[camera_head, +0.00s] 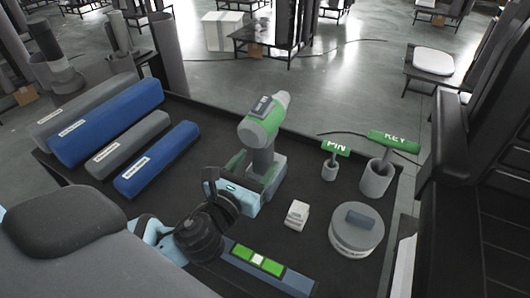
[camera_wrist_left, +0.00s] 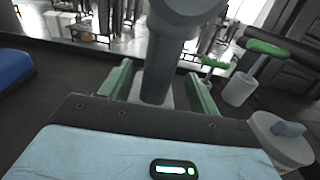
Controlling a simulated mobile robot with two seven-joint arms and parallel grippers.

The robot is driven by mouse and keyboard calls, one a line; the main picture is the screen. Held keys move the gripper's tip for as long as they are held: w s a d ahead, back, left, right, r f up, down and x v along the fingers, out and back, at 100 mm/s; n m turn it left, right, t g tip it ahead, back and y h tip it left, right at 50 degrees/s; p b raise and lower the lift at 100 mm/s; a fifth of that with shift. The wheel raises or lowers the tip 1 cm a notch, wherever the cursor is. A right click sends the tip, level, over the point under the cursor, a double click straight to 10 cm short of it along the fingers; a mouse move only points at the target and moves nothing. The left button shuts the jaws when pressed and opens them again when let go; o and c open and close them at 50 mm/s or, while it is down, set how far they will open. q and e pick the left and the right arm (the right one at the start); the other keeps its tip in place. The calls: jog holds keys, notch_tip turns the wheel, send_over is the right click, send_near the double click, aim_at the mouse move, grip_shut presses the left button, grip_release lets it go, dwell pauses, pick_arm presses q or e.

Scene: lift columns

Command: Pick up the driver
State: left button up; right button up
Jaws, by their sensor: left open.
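The driver (camera_head: 264,122) is a grey and green power tool standing upright on the dark tray, its nose pointing up and to the right. My left gripper (camera_head: 254,176) is low at the driver's near side, open. In the left wrist view the green fingers of my left gripper (camera_wrist_left: 160,92) stand on either side of the driver's grey handle (camera_wrist_left: 158,68), with a visible gap on each side. The driver's head is cut off at the top there. My right gripper is not in view.
The dark tray (camera_head: 310,262) also holds blue and grey bars (camera_head: 110,125) at left. A small white box (camera_head: 297,214), a round lidded grey tin (camera_head: 357,230), and the green-topped PIN (camera_head: 335,148) and KEY (camera_head: 393,142) pieces in grey cups stand to the right.

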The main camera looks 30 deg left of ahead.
pick_arm(q)
jog(key=shift+w+r, duration=0.15)
jog(key=shift+w, duration=0.1)
jog(key=shift+w+a+r, duration=0.1)
jog(key=shift+w, duration=1.05)
jog(key=shift+w+a+r, duration=0.1)
jog(key=shift+w, duration=1.05)
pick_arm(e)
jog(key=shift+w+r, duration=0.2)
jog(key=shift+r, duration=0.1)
pick_arm(q)
jog(key=shift+c, duration=0.4)
jog(key=c, duration=1.2)
jog(key=shift+r, duration=0.15)
grip_shut()
